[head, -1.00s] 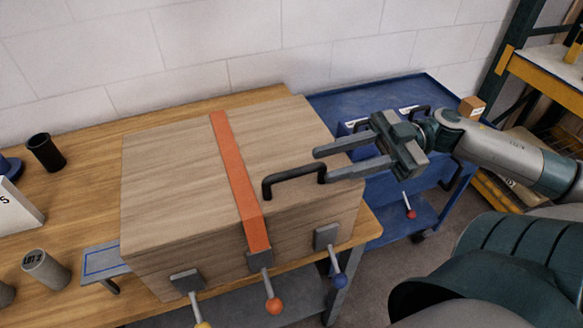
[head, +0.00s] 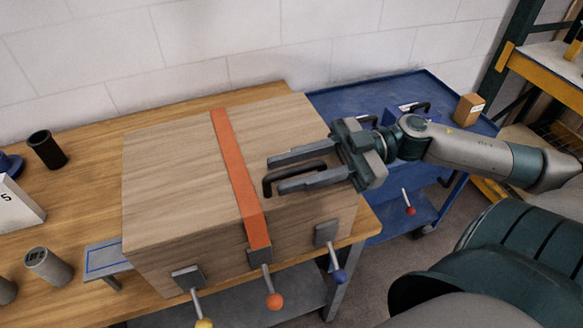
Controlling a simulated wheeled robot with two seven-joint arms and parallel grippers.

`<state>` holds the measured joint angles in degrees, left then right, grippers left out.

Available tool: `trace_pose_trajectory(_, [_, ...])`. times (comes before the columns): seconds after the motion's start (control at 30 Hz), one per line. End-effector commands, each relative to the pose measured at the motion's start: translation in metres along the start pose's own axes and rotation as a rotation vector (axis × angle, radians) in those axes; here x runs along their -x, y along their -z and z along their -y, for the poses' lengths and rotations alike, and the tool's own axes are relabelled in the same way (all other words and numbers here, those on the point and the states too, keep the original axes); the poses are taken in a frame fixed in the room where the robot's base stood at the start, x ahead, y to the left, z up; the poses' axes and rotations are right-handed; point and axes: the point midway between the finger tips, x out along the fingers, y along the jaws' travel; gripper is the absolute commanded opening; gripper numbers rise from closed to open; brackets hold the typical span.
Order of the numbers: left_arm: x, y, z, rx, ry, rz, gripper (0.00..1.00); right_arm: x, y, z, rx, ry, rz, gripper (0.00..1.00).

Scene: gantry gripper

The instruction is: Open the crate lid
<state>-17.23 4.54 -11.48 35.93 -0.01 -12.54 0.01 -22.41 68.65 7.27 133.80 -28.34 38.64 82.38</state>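The wooden crate (head: 180,185) stands on the workbench with its lid down. A black bar handle (head: 267,186) is on the lid, right of an orange strap (head: 236,175) that runs over the top and down the front. Three latches with levers are on the front: yellow-knobbed (head: 204,323), orange-knobbed (head: 273,300) and blue-knobbed (head: 340,276). My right gripper (head: 274,174) is open, its two fingers reaching left over the lid, one on each side of the handle as seen here. Whether they touch the handle I cannot tell. My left gripper is not in view.
A blue cart (head: 345,93) stands behind and right of the crate. On the bench (head: 85,150) at left are a black cup (head: 46,150), a grey cylinder (head: 48,267) and a grey plate with a blue outline (head: 107,258). A small cardboard box (head: 468,110) sits on the cart.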

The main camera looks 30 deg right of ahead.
Motion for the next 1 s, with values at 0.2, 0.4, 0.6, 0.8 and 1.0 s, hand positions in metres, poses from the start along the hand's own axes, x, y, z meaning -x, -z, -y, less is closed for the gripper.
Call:
trace_pose_trajectory(0.2, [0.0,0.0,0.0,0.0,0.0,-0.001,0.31,0.0,0.0,0.0,0.0,0.0,0.0,0.31])
trace_pose_trajectory(0.4, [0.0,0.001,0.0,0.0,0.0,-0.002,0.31,0.0,0.0,0.0,0.0,0.0,0.0,0.02])
trace_pose_trajectory(0.6, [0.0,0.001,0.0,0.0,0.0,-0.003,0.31,0.0,0.0,0.0,0.0,0.0,0.0,0.0])
trace_pose_trajectory(0.8, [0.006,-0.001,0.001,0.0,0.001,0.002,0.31,0.0,0.007,-0.004,-0.019,0.0,0.001,0.0])
trace_pose_trajectory(1.0, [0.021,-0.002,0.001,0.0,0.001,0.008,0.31,0.0,0.027,-0.017,-0.083,0.0,0.002,0.0])
